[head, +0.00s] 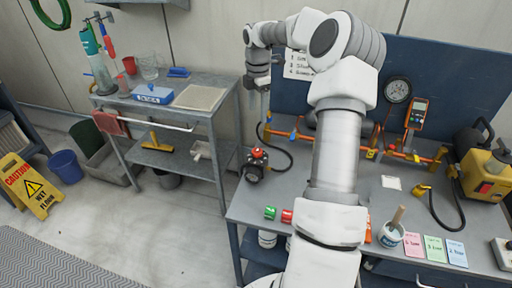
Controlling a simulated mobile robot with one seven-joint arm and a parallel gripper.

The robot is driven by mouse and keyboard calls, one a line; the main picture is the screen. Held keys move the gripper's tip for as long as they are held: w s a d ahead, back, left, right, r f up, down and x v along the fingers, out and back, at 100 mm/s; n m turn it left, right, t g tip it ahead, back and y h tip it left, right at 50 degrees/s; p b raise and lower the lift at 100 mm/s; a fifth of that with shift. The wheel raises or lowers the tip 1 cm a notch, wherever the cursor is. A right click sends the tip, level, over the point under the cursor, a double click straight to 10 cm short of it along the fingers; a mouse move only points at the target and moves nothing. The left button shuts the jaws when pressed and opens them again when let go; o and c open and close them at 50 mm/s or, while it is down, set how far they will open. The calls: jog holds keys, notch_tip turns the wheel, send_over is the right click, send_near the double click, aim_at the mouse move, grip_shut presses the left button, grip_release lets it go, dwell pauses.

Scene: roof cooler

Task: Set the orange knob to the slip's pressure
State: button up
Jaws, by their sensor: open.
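My gripper (262,89) hangs at the end of my raised arm, above and behind the bench's left end, apart from everything and empty. Its fingers are small in view, but it appears open. A dark round device with an orange-red knob (258,153) on top stands on the bench's left edge, below my gripper. Pink (413,246), green (434,249) and blue (456,253) slips with pressure values in bar lie at the front right; their numbers are too small to read surely. A blank-looking white slip (391,183) lies behind them. A round gauge (398,89) stands at the back.
Copper pipework with valves (430,158) runs along the bench's back. A yellow machine (487,172) stands at right, and a cup with a brush (390,235) in front. My arm hides the bench's middle. A grey cart (200,101) stands left; a wet-floor sign (31,185) is on the floor.

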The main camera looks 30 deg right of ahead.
aim_at(257, 151)
notch_tip(257, 151, down, 17)
jog(key=shift+r, duration=0.1)
dwell(0.3)
grip_shut()
dwell(0.4)
